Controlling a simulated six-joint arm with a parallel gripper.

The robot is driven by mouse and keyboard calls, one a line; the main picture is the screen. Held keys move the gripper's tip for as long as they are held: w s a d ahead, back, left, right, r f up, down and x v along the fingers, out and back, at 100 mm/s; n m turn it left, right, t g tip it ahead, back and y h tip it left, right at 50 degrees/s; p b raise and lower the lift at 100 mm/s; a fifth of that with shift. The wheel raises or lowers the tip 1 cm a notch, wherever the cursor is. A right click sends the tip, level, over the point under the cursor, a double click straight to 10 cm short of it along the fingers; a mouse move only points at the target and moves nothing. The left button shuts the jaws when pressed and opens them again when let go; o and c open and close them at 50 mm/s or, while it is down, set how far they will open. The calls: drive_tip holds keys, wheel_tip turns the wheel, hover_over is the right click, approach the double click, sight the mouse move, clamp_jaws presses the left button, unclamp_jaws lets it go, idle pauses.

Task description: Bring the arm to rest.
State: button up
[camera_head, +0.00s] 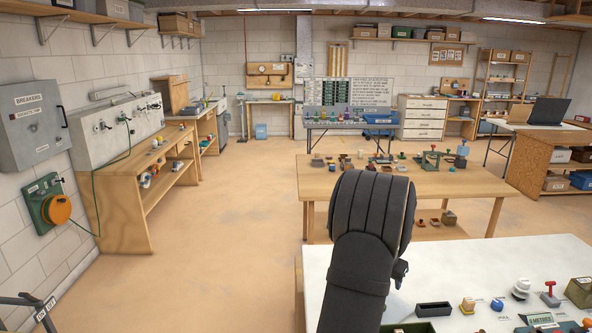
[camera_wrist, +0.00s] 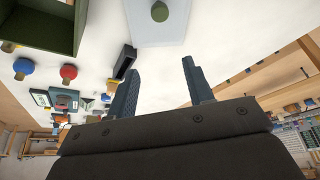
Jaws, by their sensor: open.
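My gripper (camera_wrist: 160,69) shows in the wrist view with its two dark fingers spread apart and nothing between them. The white table top shows behind the gap. In the head view my dark grey arm rises in the lower middle, over the left part of the white table (camera_head: 450,265). It hides most of the gripper there; only a small dark part (camera_head: 400,272) shows at its right side. I cannot tell how far the fingers are from the table top.
In the wrist view a pale translucent tray (camera_wrist: 160,30) lies beyond the fingers. A wooden table (camera_head: 450,183) with many small items stands behind. The floor at left is clear.

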drive_tip(key=x, duration=0.5)
drive_tip(key=shift+d+f, duration=0.1)
drive_tip(key=shift+f, duration=0.3)
wheel_tip(320, 180, up, 3)
drive_tip(key=shift+f, duration=0.15)
